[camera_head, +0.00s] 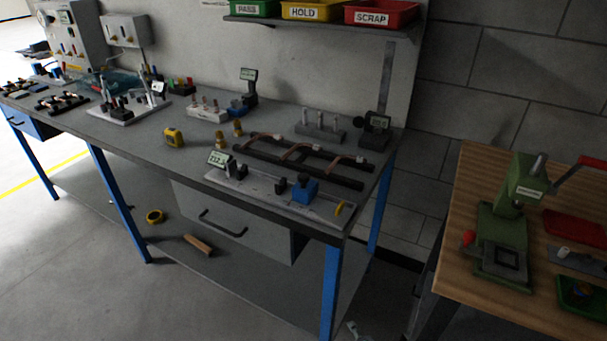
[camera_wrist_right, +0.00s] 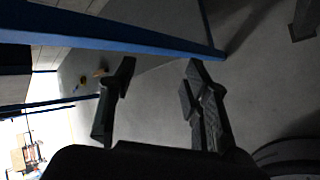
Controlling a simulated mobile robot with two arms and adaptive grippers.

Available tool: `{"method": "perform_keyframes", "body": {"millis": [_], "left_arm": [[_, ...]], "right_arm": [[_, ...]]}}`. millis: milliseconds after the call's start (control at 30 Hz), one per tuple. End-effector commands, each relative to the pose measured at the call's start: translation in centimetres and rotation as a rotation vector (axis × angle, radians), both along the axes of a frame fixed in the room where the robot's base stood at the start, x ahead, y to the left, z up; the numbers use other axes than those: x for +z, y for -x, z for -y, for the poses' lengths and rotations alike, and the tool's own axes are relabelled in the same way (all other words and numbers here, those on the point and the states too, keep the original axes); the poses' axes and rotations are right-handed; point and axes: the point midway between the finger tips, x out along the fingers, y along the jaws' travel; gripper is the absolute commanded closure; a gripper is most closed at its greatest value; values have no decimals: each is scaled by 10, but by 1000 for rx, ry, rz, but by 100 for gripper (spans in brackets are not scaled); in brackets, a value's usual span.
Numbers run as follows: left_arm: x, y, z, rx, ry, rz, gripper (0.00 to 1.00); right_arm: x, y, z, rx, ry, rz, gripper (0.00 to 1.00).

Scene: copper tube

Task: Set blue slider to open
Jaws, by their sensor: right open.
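The blue slider (camera_head: 305,190) sits on a grey rail fixture (camera_head: 265,195) near the front edge of the grey workbench in the head view. A small display reading about 212 (camera_head: 219,160) stands at the fixture's left end, and a yellow part (camera_head: 339,209) is at its right end. A dark block stands just left of the slider. My right gripper (camera_wrist_right: 160,88) is open and empty in the right wrist view, with floor and blue bench legs behind it. It is away from the slider. My left gripper is not in view.
A rack with copper tubes (camera_head: 300,158) lies right behind the fixture. A wooden table (camera_head: 470,290) with a green press (camera_head: 505,220) stands at the right. Bins (camera_head: 370,14) sit on a shelf above.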

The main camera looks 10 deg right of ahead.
Motion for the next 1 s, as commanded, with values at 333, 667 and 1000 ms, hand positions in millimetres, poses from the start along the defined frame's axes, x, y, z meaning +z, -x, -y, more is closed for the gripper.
{"method": "perform_keyframes", "body": {"millis": [333, 667, 1000], "left_arm": [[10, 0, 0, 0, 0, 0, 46], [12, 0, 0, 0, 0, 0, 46], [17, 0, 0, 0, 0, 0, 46]], "right_arm": [[318, -80, -69, 513, 900, 629, 56], [373, -86, -89, 600, 1203, 767, 56], [373, -149, -100, 597, 1199, 765, 56]]}}
